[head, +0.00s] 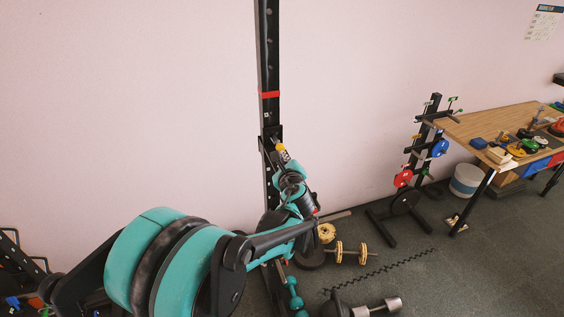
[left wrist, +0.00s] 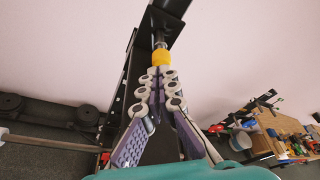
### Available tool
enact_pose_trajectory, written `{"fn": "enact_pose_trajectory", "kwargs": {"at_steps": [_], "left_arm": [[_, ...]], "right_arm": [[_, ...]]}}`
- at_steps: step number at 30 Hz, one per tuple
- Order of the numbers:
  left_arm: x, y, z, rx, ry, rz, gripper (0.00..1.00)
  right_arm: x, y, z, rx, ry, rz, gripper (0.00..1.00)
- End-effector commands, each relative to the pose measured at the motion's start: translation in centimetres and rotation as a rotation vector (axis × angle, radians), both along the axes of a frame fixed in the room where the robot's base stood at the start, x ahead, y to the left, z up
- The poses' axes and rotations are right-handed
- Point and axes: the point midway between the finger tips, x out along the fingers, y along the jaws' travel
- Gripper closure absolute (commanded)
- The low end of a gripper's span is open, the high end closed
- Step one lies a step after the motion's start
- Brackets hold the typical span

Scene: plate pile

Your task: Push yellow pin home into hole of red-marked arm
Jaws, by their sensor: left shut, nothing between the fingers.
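A black upright (head: 268,60) stands against the wall with a red band (head: 270,94) around it. Below the band is a black bracket (head: 271,132); the left wrist view shows a black beam (left wrist: 171,14) at the top. The yellow pin (head: 282,152) points up toward the bracket. In the left wrist view its yellow head (left wrist: 161,57) is plain, with a short grey shaft between it and the black part. My left gripper (left wrist: 160,71) is shut and empty, fingertips right at the yellow head; I cannot tell if they touch. The hole is hidden. My right gripper is out of view.
Dumbbells (head: 350,252) and a dark wavy bar (head: 384,269) lie on the floor at the upright's right. A small plate rack (head: 407,198) and a wooden table (head: 489,124) with loose items stand further right. The wall beside the upright is clear.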

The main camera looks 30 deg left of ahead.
Motion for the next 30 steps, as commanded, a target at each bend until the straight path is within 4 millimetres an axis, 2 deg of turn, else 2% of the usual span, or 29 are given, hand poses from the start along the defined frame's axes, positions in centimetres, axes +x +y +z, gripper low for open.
{"fn": "enact_pose_trajectory", "kwargs": {"at_steps": [9,30], "left_arm": [[2.2,1.8,-0.7,0.002,0.002,0.002,1.00],[2.6,2.2,-0.7,0.003,0.003,0.001,1.00]], "right_arm": [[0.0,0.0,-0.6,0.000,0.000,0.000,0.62],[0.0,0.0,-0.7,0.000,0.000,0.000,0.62]]}}
